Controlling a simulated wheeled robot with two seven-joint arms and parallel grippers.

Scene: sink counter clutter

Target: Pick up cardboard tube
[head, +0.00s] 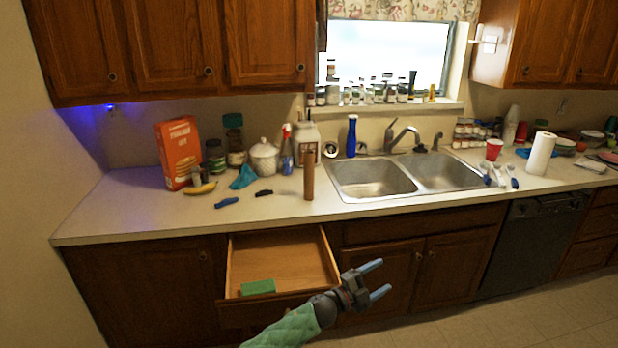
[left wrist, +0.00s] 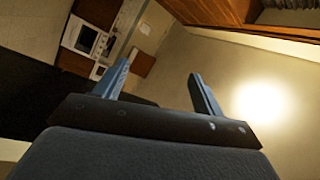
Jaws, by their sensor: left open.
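The cardboard tube (head: 309,175) is a brown cylinder standing upright on the counter, just left of the sink, in the head view. My left gripper (head: 376,279) is open and empty, in front of the lower cabinets, below the counter top and to the right of the open drawer. It is well apart from the tube, lower and to its right. In the left wrist view the two blue-grey fingers (left wrist: 158,85) are spread with nothing between them. The tube does not show in that view. My right gripper is not in view.
An open drawer (head: 285,258) holding a green item (head: 258,287) juts out below the tube. The double sink (head: 372,179) lies right of the tube. A white jar (head: 306,143) and spray bottle (head: 287,150) stand behind it; a dark object (head: 264,193) lies to its left.

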